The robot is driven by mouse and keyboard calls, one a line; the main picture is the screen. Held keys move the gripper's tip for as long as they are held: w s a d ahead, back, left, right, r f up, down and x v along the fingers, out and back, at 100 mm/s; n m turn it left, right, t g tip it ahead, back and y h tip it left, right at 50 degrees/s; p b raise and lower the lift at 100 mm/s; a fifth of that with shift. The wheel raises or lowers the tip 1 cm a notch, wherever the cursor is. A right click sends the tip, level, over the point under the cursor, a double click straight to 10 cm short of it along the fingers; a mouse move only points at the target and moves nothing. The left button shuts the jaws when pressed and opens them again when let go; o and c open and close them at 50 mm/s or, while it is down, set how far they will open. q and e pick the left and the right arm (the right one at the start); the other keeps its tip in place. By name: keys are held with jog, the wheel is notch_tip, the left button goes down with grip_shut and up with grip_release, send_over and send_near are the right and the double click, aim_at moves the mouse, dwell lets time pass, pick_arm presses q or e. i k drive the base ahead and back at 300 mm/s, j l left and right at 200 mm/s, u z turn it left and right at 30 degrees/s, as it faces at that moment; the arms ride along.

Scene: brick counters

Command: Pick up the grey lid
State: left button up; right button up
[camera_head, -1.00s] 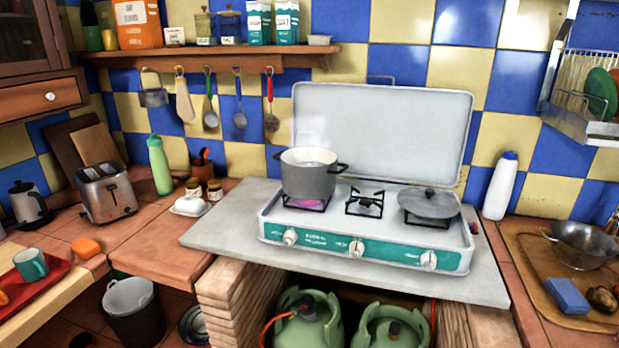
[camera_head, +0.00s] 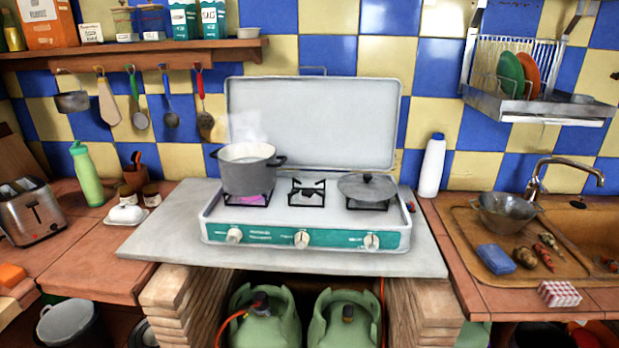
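The grey lid (camera_head: 367,187) lies flat on the right burner of the camping stove (camera_head: 211,229), with its dark knob on top. A grey pot (camera_head: 249,175) stands on the left burner, uncovered, with steam rising from it and a pinkish glow beneath. The middle burner (camera_head: 307,190) is bare. Neither of my grippers shows in the head view.
The stove's raised back cover (camera_head: 315,125) stands behind the pot and lid. A white bottle (camera_head: 432,166) stands right of the stove. A sink board (camera_head: 465,222) with a colander (camera_head: 504,211) and blue sponge (camera_head: 495,259) is further right. The grey slab (camera_head: 150,232) before the stove is clear.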

aim_at(366, 187)
jog(key=i+j+z, duration=0.1)
jog(key=i+z, duration=0.15)
jog(key=i, duration=0.75)
